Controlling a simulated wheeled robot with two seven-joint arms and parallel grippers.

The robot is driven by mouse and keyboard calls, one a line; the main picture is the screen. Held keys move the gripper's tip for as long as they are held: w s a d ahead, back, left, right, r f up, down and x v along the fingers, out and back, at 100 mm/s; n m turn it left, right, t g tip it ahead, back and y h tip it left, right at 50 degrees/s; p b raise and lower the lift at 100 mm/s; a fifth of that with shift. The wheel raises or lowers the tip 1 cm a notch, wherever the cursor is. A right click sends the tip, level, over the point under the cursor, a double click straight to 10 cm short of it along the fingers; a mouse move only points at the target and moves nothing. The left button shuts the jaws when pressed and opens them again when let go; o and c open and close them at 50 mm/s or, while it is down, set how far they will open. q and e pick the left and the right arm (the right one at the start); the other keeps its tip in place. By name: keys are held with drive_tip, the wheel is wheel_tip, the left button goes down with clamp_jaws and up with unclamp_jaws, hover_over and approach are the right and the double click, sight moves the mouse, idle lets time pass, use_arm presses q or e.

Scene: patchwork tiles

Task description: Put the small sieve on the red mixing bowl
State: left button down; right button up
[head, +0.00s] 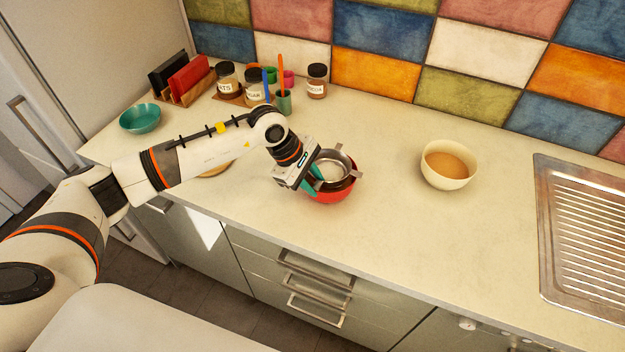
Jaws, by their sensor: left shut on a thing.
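The small metal sieve (332,165) is at the red mixing bowl (332,195), over its opening; I cannot tell whether its rim rests on the bowl. The bowl stands on the counter with a dark inside showing around the sieve. My left gripper (313,182) reaches in from the left, with teal fingers at the left side of the sieve and bowl. It is shut on the sieve, though the gripped part is mostly hidden by the fingers. My right gripper is not in view.
A cream bowl (447,166) with brown contents stands to the right, before the metal drainboard (585,235). Jars, cups and a wooden rack line the back left, with a teal bowl (140,118) at far left. The counter between the red and cream bowls is clear.

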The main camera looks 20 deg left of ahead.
use_arm(q)
drive_tip(key=shift+f+b, duration=0.45)
drive_tip(key=shift+b, duration=0.05)
drive_tip(key=c, duration=1.1)
unclamp_jaws()
drive_tip(key=shift+r+p, duration=0.95)
drive_tip(key=shift+p, duration=0.25)
drive_tip(key=shift+s+a+r+b, duration=0.1)
drive_tip(key=shift+a+r+b, duration=0.25)
drive_tip(key=shift+b, duration=0.35)
drive_tip(key=b+v, duration=0.2)
drive_tip(key=v, duration=0.8)
drive_tip(key=shift+s+r+b, duration=0.15)
drive_tip(key=shift+r+b, duration=0.1)
drive_tip(key=shift+b, duration=0.1)
